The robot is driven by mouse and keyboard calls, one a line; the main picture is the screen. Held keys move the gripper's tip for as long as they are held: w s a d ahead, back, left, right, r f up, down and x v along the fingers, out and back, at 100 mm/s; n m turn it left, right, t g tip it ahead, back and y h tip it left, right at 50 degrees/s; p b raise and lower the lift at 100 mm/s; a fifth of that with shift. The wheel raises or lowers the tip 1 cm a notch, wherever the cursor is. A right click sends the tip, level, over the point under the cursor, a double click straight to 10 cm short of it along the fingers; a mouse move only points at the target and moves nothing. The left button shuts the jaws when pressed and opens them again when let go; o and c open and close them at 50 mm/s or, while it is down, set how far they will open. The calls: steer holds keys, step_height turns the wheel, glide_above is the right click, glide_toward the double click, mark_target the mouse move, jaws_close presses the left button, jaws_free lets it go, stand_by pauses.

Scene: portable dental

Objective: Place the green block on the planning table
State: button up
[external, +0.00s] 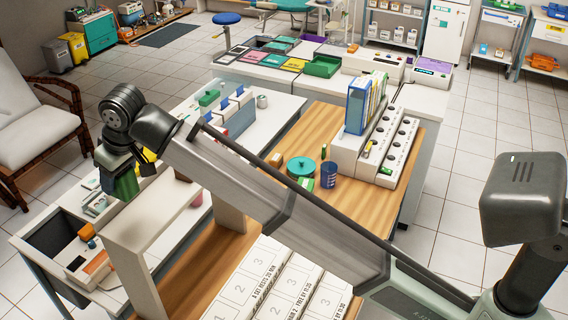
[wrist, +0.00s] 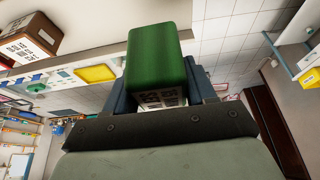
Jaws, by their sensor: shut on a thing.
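The green block (wrist: 158,50) sits between the two dark fingers of my gripper (wrist: 165,85) in the wrist view, and the gripper is shut on it. In the external view my gripper hangs at the left, with green (external: 122,184) showing at its lower end. It is above or in front of the white table on the left; its height is unclear. A wooden table (external: 405,150) carries white panels with numbered squares (external: 240,290). No label shows which table is the planning table.
A pale raised shelf (external: 140,225) stands close to my gripper. A white table (external: 275,105) behind holds upright dividers. A wicker chair (external: 35,120) is at left.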

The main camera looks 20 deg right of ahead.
mark_target(132, 187)
steer(key=shift+f, duration=5.05)
steer(key=shift+f, duration=0.15)
steer(key=o, duration=1.1)
steer(key=v, duration=1.2)
